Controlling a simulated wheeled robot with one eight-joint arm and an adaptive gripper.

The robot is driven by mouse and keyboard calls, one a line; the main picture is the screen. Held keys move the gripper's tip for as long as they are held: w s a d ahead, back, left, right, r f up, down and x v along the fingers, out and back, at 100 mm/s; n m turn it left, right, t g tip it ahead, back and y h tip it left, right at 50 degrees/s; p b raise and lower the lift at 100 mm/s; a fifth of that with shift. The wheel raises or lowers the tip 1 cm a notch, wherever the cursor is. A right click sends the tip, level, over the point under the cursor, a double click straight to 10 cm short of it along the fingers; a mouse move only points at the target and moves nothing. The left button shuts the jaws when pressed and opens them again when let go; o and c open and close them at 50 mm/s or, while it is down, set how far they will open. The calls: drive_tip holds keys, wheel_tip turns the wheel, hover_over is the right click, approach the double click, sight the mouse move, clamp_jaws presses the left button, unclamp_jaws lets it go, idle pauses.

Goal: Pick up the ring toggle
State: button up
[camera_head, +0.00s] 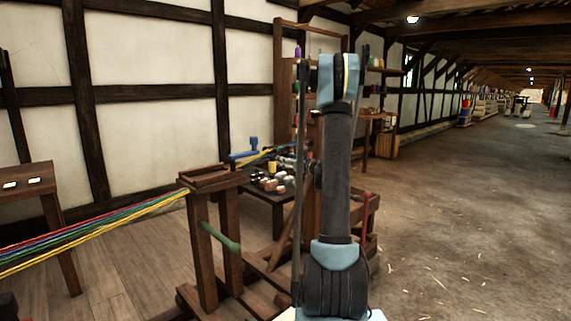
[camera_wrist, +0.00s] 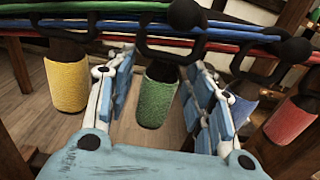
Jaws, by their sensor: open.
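In the wrist view a row of coloured cylindrical grips hangs under black loops with round black knobs: a yellow grip (camera_wrist: 67,85), a green grip (camera_wrist: 157,97), a blue grip (camera_wrist: 241,106) and a red grip (camera_wrist: 290,122). I cannot tell for certain which piece is the ring toggle. My gripper (camera_wrist: 160,72) is open, its two blue-padded fingers on either side of the green grip with visible gaps. The green grip's black loop (camera_wrist: 172,48) shows above the fingertips. In the head view my gripper cannot be made out.
Blue, green and red strands (camera_wrist: 230,32) cross above the grips. In the head view, coloured ropes (camera_head: 100,232) run left from a wooden post frame (camera_head: 205,240) with a green handle (camera_head: 221,237). A low table behind holds small items. The earth floor (camera_head: 470,220) at right is clear.

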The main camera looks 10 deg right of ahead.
clamp_jaws()
drive_tip(key=shift+r, duration=0.5)
drive_tip(key=v, duration=1.8)
drive_tip(key=shift+r, duration=0.3)
